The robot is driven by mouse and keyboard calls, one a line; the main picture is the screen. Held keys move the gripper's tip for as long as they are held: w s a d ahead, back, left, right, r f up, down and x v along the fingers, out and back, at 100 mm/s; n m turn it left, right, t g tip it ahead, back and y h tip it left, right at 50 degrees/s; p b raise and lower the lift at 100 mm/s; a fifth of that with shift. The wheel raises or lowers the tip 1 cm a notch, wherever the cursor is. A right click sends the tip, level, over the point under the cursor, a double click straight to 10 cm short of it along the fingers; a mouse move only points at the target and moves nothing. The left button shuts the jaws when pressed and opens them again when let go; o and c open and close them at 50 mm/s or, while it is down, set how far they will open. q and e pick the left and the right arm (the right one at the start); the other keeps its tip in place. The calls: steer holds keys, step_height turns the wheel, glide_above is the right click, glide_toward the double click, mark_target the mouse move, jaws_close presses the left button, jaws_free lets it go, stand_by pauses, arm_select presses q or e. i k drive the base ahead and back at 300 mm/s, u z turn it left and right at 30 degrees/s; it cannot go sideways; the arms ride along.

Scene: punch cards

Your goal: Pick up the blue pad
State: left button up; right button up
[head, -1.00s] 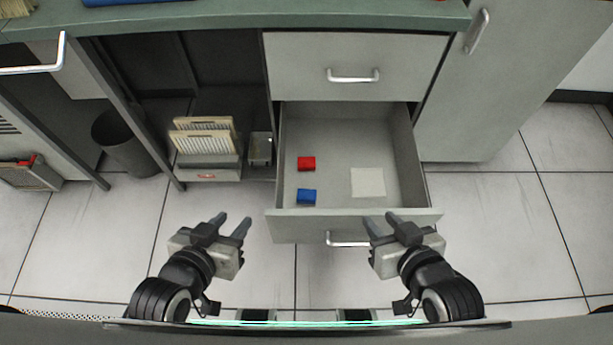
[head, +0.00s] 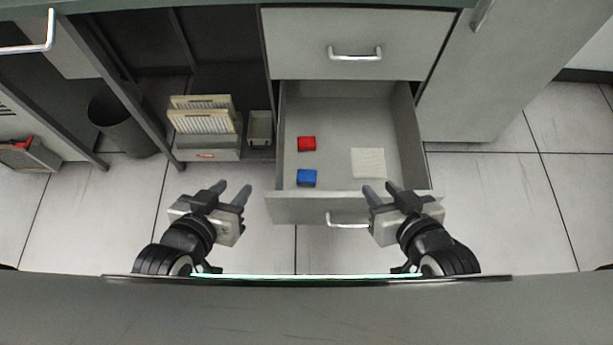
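The blue pad (head: 307,178) is a small blue block lying in the open drawer (head: 340,103), near its front wall on the left side. My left gripper (head: 233,191) is open and empty, in front of the drawer to the left of the blue pad. My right gripper (head: 378,191) is open and appears empty, at the drawer's front edge, to the right of the blue pad. Neither gripper touches the pad.
A red block (head: 306,144) lies behind the blue pad, and a pale square sheet (head: 368,162) lies to the right. A closed drawer (head: 355,45) is above. A card tray (head: 206,148) and a dark bin (head: 122,122) stand to the left.

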mark_target(305, 178)
steer(key=u, duration=0.9)
steer(key=k, duration=1.15)
steer(key=u, duration=1.2)
steer(key=i, duration=0.65)
steer(key=z, duration=1.2)
steer(key=i, duration=0.9)
steer(key=z, duration=1)
